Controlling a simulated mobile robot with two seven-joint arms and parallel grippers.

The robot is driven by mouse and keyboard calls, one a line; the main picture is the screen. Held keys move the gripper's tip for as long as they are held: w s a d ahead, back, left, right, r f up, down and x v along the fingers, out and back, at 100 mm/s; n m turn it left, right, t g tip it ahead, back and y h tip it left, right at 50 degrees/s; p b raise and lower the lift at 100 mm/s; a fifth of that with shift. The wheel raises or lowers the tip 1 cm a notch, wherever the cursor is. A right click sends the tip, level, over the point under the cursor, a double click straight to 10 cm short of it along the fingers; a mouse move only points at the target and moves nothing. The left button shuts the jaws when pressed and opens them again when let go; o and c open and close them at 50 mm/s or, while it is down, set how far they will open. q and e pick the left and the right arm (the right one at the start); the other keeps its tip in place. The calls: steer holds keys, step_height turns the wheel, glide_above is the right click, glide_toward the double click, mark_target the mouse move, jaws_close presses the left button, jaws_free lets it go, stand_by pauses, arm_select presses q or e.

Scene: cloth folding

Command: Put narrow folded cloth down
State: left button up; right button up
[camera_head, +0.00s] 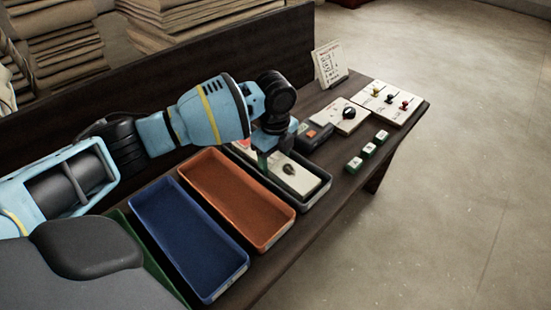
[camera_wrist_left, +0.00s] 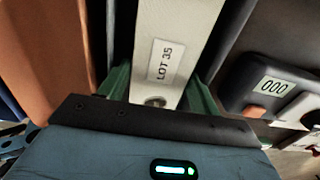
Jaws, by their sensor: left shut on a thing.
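The narrow folded cloth (camera_head: 303,182) is a cream strip lying lengthwise within a dark grey tray (camera_head: 318,197) at the centre right of the head view. A dark spot shows on its top. Whether the cloth's underside touches the tray floor is hidden. My right gripper is not in view.
An orange tray (camera_head: 193,165) and a blue tray (camera_head: 143,202) lie left of the grey tray, with a green tray (camera_head: 124,218) beyond. A dark device (camera_head: 314,137), boards with knobs (camera_head: 388,101) and small green blocks (camera_head: 354,164) stand right. The table edge is close at front right.

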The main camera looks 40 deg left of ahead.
mark_target(275, 161)
arm_select(q)
steer(key=shift+f, duration=0.1)
steer(key=o, duration=0.9)
steer(key=shift+c, duration=0.2)
steer(key=shift+r, duration=0.45)
step_height(275, 161, up, 11)
steer(key=p, duration=0.4)
steer(key=shift+r, duration=0.2)
